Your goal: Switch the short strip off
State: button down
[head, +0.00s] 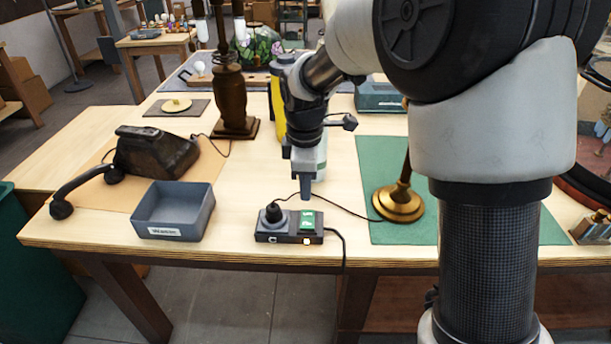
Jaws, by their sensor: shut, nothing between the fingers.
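The short strip (289,238) is a dark power strip lying near the front edge of the table. A black plug (273,212) sits in its left end. A green label or tag (307,220) is on its right part, and a small orange lit switch (306,241) shows on its front face at the right. My gripper (306,196) points down just behind and above the strip's right part. Its fingers are shut and hold nothing. Whether the fingertips touch the strip cannot be told from this view.
A grey open bin (174,212) stands left of the strip, with a black telephone (152,153) behind it. A brass lamp base (399,202) stands on a green mat (458,220) at the right. A thin cord runs between strip and lamp. A dark wooden lamp (231,92) stands behind.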

aim_at(306, 213)
jog(key=f, duration=0.6)
jog(key=shift+w+b, duration=0.3)
jog(key=shift+w, duration=0.1)
jog(key=shift+f, duration=0.3)
jog(key=shift+s, duration=0.1)
jog(key=shift+s+r, duration=0.1)
jog(key=shift+s, duration=0.55)
